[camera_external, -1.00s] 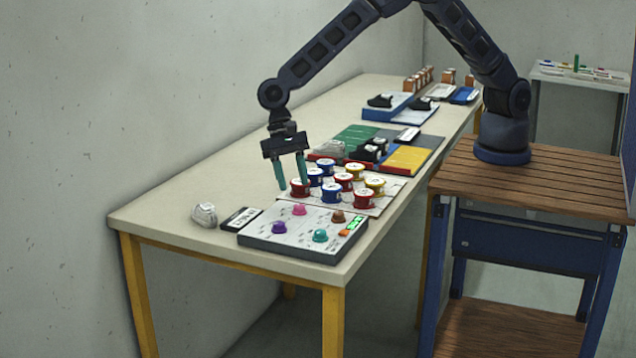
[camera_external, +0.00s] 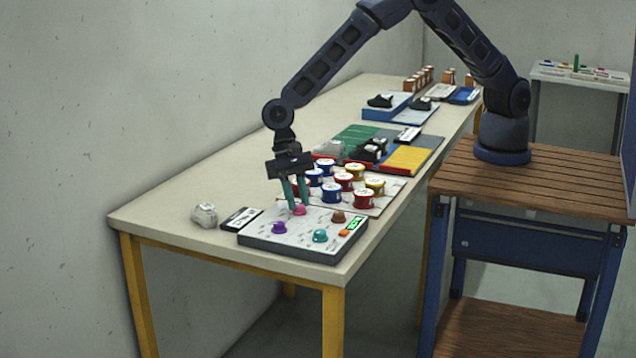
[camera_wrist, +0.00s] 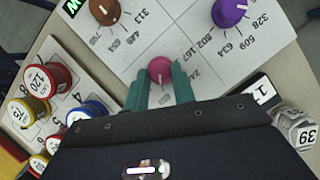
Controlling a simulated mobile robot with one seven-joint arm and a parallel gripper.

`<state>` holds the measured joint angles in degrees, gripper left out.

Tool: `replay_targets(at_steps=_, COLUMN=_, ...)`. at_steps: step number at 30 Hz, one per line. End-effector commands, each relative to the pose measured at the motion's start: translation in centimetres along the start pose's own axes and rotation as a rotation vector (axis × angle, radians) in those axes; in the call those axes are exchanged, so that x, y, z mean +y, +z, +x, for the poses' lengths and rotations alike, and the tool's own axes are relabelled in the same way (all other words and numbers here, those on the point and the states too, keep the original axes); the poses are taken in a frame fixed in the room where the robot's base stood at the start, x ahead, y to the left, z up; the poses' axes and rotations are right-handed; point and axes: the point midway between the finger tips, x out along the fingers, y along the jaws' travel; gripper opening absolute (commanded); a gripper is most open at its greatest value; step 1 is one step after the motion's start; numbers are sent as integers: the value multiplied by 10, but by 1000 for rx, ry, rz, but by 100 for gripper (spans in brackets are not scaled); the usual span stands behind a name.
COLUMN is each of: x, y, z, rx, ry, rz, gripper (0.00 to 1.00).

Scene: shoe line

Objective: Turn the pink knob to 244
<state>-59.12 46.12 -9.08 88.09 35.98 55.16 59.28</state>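The pink knob (camera_external: 300,210) is at the back of the grey-white control panel (camera_external: 262,241) on the table. In the wrist view the pink knob (camera_wrist: 160,68) has a pale pointer line, and printed numbers beside it are partly hidden by a finger. My gripper (camera_external: 300,204) is right over it with the teal fingers pointing down. In the wrist view the gripper's fingertips (camera_wrist: 161,72) are apart, one on each side of the knob. I cannot tell whether they touch it. A small green display (camera_external: 355,223) is on the panel's right side.
Purple (camera_external: 279,228), teal (camera_external: 320,236) and brown (camera_external: 339,216) knobs share the panel. Several red, blue and yellow spools (camera_external: 331,193) stand just behind it. A black-and-white label block (camera_external: 241,219) and a grey faceted object (camera_external: 204,214) lie left of it.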

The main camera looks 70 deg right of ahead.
Motion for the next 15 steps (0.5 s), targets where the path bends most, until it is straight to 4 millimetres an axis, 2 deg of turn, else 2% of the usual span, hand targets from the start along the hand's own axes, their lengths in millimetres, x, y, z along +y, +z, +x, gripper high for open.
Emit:
replay_targets(at_steps=8, x=-1, y=0, z=0, rx=0, ry=8, rz=-22, gripper=3)
replay_targets(at_steps=15, x=-2, y=-1, z=0, rx=-1, ry=52, rz=-128, gripper=3)
